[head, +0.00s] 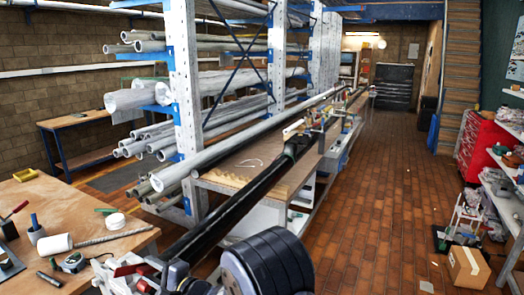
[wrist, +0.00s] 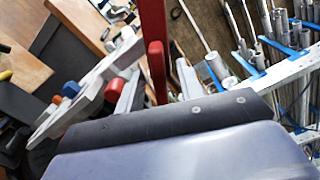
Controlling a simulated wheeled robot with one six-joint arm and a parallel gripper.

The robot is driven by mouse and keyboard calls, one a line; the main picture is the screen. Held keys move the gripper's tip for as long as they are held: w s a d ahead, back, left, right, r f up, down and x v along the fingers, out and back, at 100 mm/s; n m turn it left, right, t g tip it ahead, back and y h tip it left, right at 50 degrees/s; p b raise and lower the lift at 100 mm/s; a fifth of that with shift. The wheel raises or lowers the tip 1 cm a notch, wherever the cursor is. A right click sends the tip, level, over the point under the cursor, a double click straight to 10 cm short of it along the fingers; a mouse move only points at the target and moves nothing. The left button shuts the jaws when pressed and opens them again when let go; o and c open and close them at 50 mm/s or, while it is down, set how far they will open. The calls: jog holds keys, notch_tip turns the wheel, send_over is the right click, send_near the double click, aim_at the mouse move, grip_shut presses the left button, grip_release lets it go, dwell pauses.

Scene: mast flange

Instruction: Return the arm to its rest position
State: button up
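In the wrist view, the dark body of my gripper fills the lower part, with a smooth blue-grey surface below a dark band with screws. Beyond it are a red upright bar (wrist: 153,25), rounded red pieces (wrist: 117,115) and pale grey angled parts (wrist: 80,100). I cannot tell which of these are fingers, nor whether anything is held. In the head view, a large dark ribbed cylinder stands at the bottom centre, and I cannot make out the gripper's fingertips there. A long black tube (head: 252,188) runs from near the bottom centre away into the room.
A wooden table (head: 85,205) with tools is at the left. A long bench (head: 245,170) and a rack of pale pipes (head: 178,75) stand beyond it. The brick floor (head: 365,200) is open right of centre. A cardboard box (head: 467,268) and shelves are at the right.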

jog(key=shift+f+n+b, duration=0.1)
jog(key=shift+n+b, duration=0.35)
jog(key=shift+n, duration=1.85)
